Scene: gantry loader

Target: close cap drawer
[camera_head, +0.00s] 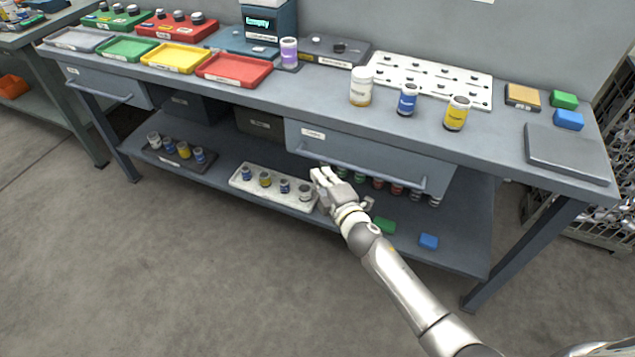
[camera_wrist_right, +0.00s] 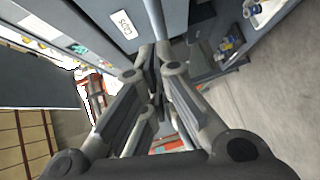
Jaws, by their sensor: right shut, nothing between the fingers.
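The cap drawer (camera_head: 365,150) is the wide grey drawer under the right half of the bench, with a long bar handle (camera_head: 380,172) across its front. Its label, reading "Caps" (camera_wrist_right: 122,22), shows in the right wrist view close to the fingers. The drawer front sits just below the bench edge; I cannot tell how far out it stands. My right gripper (camera_head: 318,174) is shut and empty, at the lower left part of the drawer front near the handle's left end. It also shows in the wrist view (camera_wrist_right: 157,75). Whether it touches the drawer is unclear. My left gripper is not in view.
The bench top (camera_head: 330,93) carries coloured trays, bottles and a white holed plate (camera_head: 430,80). Below, the shelf (camera_head: 460,225) holds a white rack (camera_head: 272,188) of small bottles, several jars and a blue block (camera_head: 428,241). The floor in front is clear.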

